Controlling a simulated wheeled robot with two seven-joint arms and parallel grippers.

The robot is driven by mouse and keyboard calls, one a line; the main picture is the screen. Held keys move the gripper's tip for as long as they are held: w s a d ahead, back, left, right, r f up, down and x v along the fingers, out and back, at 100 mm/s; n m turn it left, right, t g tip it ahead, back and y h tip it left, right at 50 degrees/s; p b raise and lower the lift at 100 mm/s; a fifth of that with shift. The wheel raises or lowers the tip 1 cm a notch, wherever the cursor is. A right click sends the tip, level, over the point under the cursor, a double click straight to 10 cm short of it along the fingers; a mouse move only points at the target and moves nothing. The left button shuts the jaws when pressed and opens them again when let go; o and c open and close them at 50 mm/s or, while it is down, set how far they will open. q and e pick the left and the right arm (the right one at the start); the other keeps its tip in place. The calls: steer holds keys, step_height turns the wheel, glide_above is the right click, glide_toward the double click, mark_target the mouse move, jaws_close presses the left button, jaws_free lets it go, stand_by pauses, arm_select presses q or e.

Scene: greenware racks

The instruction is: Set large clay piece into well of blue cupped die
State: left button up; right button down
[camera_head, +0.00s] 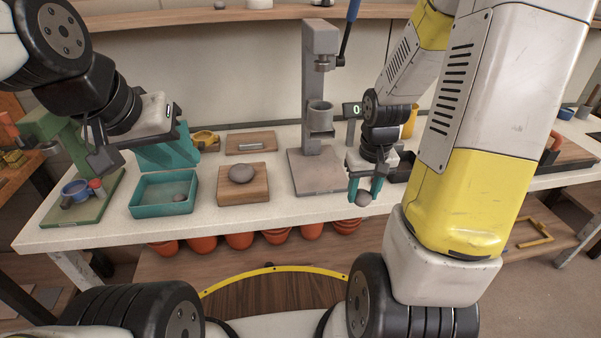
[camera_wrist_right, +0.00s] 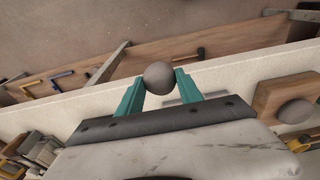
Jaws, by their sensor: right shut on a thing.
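In the right wrist view the ball (camera_wrist_right: 159,76) sits between the teal fingertips. A wider, flatter grey clay lump (camera_head: 242,173) rests on a wooden board (camera_head: 258,195); it also shows in the wrist view (camera_wrist_right: 296,112). A small clay piece (camera_head: 180,197) lies in a teal tray (camera_head: 148,208). A blue cup (camera_head: 75,190), perhaps the die, stands on the green press at far left. My left gripper (camera_head: 170,150) hangs above the tray's back; its finger gap is unclear.
A green press (camera_head: 58,150) stands at the left end. Another wooden board (camera_head: 250,142) carries a metal piece. Terracotta pots (camera_head: 240,241) sit below the table. The table's front strip is clear.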

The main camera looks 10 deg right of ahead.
glide_above(323, 184)
steer(key=shift+s+f, duration=0.35)
steer(key=shift+f, duration=2.15)
steer(key=shift+f, duration=0.1)
steer(key=c, duration=0.8)
jaws_free()
